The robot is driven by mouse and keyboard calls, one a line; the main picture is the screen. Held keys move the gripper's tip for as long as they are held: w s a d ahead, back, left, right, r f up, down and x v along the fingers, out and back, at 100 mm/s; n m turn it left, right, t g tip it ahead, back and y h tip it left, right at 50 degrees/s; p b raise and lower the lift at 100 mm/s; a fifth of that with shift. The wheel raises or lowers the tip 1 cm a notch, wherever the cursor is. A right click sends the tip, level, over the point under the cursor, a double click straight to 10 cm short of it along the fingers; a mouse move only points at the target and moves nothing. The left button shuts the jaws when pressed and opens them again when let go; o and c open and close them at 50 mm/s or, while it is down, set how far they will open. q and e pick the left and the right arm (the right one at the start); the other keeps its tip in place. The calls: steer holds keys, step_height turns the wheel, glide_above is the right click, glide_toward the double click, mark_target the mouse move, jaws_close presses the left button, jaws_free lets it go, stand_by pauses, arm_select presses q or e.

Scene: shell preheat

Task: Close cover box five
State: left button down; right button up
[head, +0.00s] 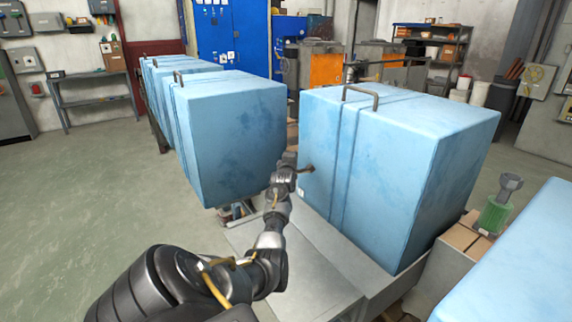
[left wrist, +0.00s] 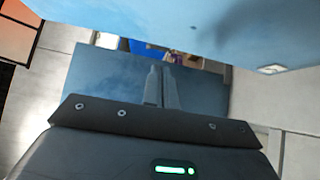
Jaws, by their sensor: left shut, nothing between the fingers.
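A large light-blue box (head: 412,165) stands right of centre, with vertical seams near its left end and a metal handle (head: 361,93) on top. No number shows, so I cannot tell which box is five. Another blue box (head: 235,135) stands to its left, with more behind it. My left gripper (head: 307,170) is at the left face of the right-hand box; I cannot tell whether it touches. In the left wrist view the fingers (left wrist: 162,86) are shut and empty, with a blue surface (left wrist: 200,25) close above and another (left wrist: 95,85) behind. My right gripper is not in view.
A grey metal surface (head: 295,265) lies below my left arm. Another blue surface (head: 530,270) fills the right corner, near a green cylinder (head: 494,215) and cardboard boxes (head: 462,238). Open floor (head: 90,200) lies to the left. A shelf (head: 95,95) and blue cabinet (head: 232,38) stand behind.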

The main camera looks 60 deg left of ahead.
arm_select(q)
steer(key=v, duration=0.7)
steer(key=shift+w, duration=0.15)
steer(key=shift+d, duration=0.15)
steer(key=shift+f, duration=0.15)
